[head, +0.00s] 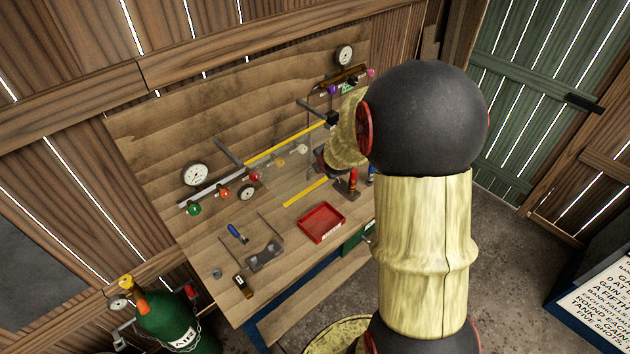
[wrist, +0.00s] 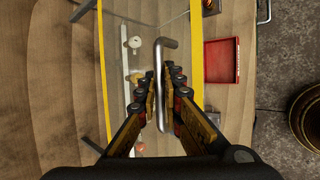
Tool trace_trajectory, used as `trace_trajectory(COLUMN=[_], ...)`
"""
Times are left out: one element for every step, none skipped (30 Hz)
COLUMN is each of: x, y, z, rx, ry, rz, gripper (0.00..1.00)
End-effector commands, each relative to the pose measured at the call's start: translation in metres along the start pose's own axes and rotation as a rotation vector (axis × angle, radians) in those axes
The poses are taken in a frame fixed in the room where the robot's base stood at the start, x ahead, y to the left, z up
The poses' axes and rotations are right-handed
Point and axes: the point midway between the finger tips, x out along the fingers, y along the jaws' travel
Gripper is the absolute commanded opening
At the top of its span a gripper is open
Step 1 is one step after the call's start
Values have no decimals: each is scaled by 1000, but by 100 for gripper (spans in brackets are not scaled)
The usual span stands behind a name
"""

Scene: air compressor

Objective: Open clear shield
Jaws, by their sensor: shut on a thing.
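The clear shield (wrist: 120,28) is a see-through panel with yellow strips along two edges. In the head view its upper yellow strip (head: 287,143) runs along the wooden board and its lower strip (head: 306,192) lies nearer the red tray. A bent metal handle (wrist: 164,50) stands out on the shield in the wrist view. My gripper (wrist: 160,82) has its two fingers on either side of this handle and is shut on it. In the head view my arm hides most of the gripper and the handle.
A red tray (wrist: 221,62) sits beside the shield on the wooden bench. Gauges (head: 195,174) and coloured knobs (head: 194,209) line the board. A green cylinder (head: 178,322) stands at lower left.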

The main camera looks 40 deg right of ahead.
Motion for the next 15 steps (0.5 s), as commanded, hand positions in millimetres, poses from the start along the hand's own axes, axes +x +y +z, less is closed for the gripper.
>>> trace_trajectory(x=[4, 3, 0, -2, -5, -9, -12, -15, -18, -21, -23, -26, -27, -29, -30], y=[3, 5, 6, 7, 8, 11, 13, 15, 18, 20, 22, 25, 27, 30, 32], z=[-2, -2, 0, 0, 2, 4, 5, 6, 8, 9, 10, 12, 12, 13, 13], rx=[-18, -24, -30, -35, -40, -46, -51, -55, -61, -66, -69, -74, -80, -85, -90], ry=[3, 3, 3, 2, 0, -4, -6, -8, -10, -11, -12, -12, -12, -12, -12], rz=[-3, -14, -31, -44, -58, -75, -88, -102, -120, -133, -144, -160, -173, -183, -199], gripper=[0, 0, 0, 0, 0, 0, 0, 0, 0, 0, 0, 0, 0, 0, 0])
